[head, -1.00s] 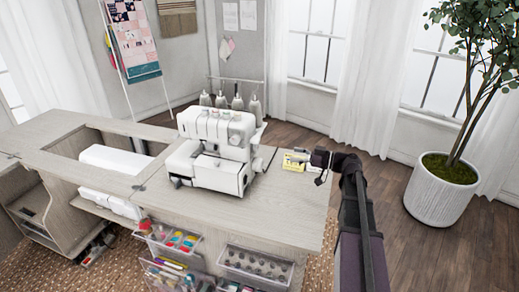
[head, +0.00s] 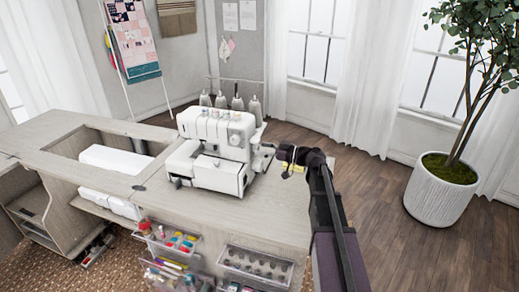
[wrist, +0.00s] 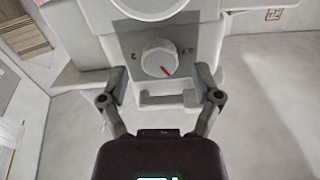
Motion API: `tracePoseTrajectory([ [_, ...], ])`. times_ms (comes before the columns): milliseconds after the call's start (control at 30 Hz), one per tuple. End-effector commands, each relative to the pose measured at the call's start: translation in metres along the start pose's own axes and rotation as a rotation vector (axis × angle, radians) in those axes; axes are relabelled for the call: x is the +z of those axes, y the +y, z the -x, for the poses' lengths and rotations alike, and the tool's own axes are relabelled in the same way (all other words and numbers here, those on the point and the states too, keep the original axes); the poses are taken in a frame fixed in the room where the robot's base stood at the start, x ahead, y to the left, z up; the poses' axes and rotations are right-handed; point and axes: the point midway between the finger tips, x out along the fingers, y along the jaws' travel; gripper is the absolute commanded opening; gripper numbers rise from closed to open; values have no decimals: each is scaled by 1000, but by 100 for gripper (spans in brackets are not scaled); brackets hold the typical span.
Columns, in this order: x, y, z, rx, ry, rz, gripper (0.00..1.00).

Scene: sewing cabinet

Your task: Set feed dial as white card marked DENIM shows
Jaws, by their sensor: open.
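The white feed dial (wrist: 160,58) sits on a grey panel on the side of the white sewing machine (head: 215,150). My gripper (wrist: 159,74) is open, one finger on each side of the dial's lower part; contact cannot be told. In the head view my gripper (head: 272,151) is beside the machine's right side, where the dial is hidden. I cannot make out a card marked DENIM.
The machine stands on a wooden cabinet top (head: 235,207). Clear bins (head: 255,264) hang on the cabinet front. Sheets of paper (head: 230,17) hang on the far wall, too small to read.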

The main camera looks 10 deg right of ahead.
Motion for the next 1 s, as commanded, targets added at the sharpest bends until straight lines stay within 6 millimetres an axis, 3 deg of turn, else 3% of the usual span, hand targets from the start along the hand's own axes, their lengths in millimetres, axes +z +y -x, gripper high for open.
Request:
tracePoseTrajectory([
  [200, 0, 0, -12, -1, 0, 0, 82],
  [533, 0, 0, -13, 0, 0, 0, 82],
  [800, 0, 0, -13, 0, 0, 0, 2],
  [1000, 0, 0, -13, 0, 0, -2, 0],
])
